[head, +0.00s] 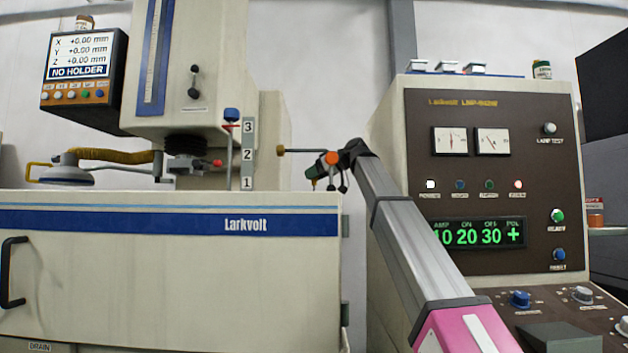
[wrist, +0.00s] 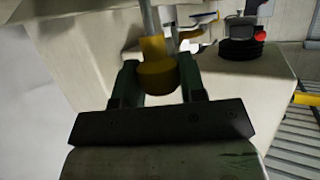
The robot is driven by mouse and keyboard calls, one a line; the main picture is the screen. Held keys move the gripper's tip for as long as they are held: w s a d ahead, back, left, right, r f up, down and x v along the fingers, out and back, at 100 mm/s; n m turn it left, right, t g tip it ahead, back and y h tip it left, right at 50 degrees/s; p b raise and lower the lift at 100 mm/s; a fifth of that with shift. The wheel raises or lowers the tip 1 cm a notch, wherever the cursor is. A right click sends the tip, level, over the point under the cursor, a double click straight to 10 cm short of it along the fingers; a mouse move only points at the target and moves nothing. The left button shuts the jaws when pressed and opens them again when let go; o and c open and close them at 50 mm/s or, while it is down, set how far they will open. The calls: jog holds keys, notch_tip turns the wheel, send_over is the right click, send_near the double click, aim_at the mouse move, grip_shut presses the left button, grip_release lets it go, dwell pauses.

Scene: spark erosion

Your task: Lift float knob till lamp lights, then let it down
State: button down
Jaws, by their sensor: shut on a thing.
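My gripper (wrist: 157,88) is shut on a mustard-yellow knob (wrist: 156,74), with a green finger on each side of it. A grey rod (wrist: 149,18) runs from the knob's collar away from the gripper. In the head view my gripper (head: 318,172) is just right of the machine tank, at the end of a thin rod (head: 303,151); the knob cannot be made out clearly there. A blue-topped rod (head: 231,115) with a red pointer stands beside a 1-2-3 scale (head: 247,154), the pointer near 3. On the panel, the white lamp (head: 431,184) and red lamp (head: 518,184) look bright; the blue (head: 460,185) and green (head: 489,185) look dim.
The tank front (head: 170,265) is below and left of my gripper. The control cabinet (head: 480,120) stands to the right, behind my arm. A black bellows with a red-tipped fitting (head: 217,163) is over the tank. A readout (head: 82,60) shows NO HOLDER.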

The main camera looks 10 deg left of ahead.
jog(key=shift+r, duration=0.25)
jog(key=c, duration=0.7)
grip_release()
jog(key=v, duration=0.7)
jog(key=shift+d, duration=0.2)
